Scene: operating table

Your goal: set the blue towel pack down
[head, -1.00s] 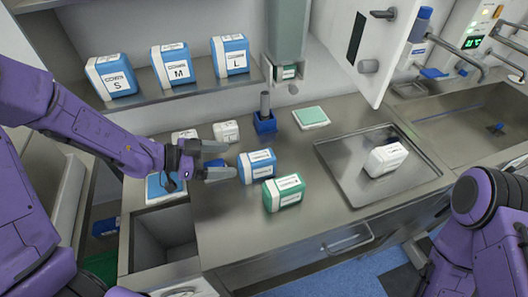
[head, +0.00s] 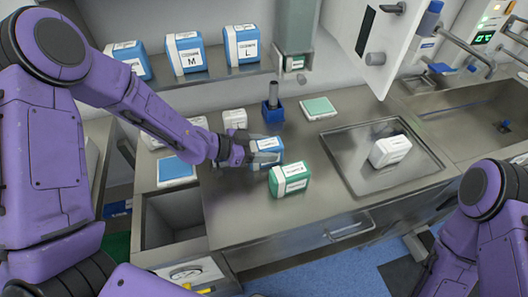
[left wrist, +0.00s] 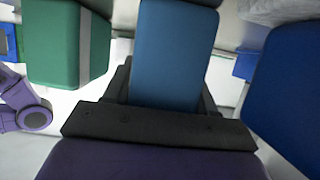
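The blue towel pack (head: 268,148) is at the counter's middle, behind and left of the green pack (head: 290,178). My left gripper (head: 250,152) reaches it from the left and covers part of it. In the left wrist view the blue pack (left wrist: 175,50) lies between the two black fingers, which sit close against its sides, so the gripper looks shut on it. The pack appears upright and at counter level; its underside is hidden. The green pack also shows in the left wrist view (left wrist: 65,45). My right gripper is not in view.
A steel tray (head: 345,170) with a white pack (head: 389,151) lies to the right. A dark blue holder (head: 273,112) and a green-topped flat pack (head: 319,107) stand behind. An open bin (head: 172,222) is at the left. The front counter is clear.

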